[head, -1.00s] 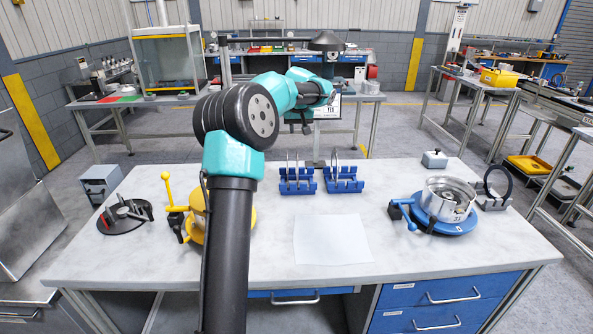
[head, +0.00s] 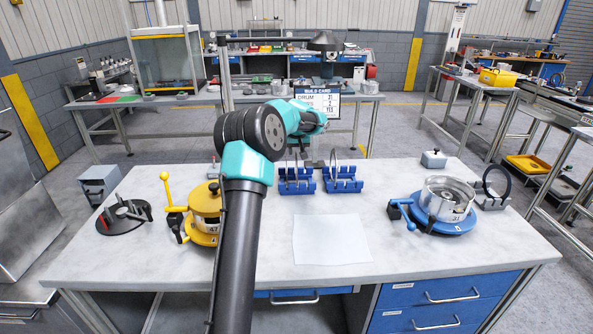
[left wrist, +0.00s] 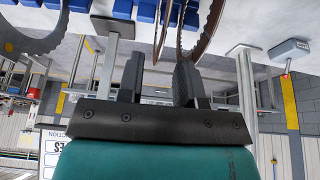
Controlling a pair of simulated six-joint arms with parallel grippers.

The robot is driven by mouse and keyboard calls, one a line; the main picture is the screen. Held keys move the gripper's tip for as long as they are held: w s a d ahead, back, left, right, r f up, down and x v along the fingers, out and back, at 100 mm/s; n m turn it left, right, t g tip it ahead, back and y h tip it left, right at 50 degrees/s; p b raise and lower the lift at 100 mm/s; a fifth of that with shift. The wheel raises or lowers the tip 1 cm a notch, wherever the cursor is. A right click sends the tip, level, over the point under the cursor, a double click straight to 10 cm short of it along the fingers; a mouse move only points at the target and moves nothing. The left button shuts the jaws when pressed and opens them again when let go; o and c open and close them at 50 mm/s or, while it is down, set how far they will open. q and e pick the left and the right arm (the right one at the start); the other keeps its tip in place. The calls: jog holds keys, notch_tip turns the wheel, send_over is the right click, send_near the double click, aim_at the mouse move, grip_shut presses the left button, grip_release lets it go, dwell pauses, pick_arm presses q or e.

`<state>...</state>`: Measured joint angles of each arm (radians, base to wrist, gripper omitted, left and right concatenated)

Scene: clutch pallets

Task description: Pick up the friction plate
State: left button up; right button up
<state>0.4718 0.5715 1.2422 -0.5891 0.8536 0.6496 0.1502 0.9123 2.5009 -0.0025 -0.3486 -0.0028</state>
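Two blue racks stand at the back middle of the table in the head view, the left rack (head: 297,187) and the right rack (head: 343,186). Thin plates stand on edge in both. In the left wrist view, a brownish toothed plate (left wrist: 204,22) and another thin brownish plate (left wrist: 162,28) stand near the fingertips; a grey toothed ring (left wrist: 32,46) is at the left. My left gripper (left wrist: 158,62) is open and empty, close to the left rack. In the head view its fingers are partly hidden. My right gripper is not in view.
A yellow fixture (head: 203,235) with a drum stands left of my arm. A blue fixture (head: 455,228) holds a metal drum (head: 446,200) at the right. A dark round stand (head: 122,222) is at the far left. A white sheet (head: 331,240) lies in the clear front middle.

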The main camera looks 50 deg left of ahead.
pick_arm(q)
jog(key=shift+x, duration=2.6)
jog(key=shift+w, duration=0.1)
jog(key=shift+c, duration=0.3)
grip_shut()
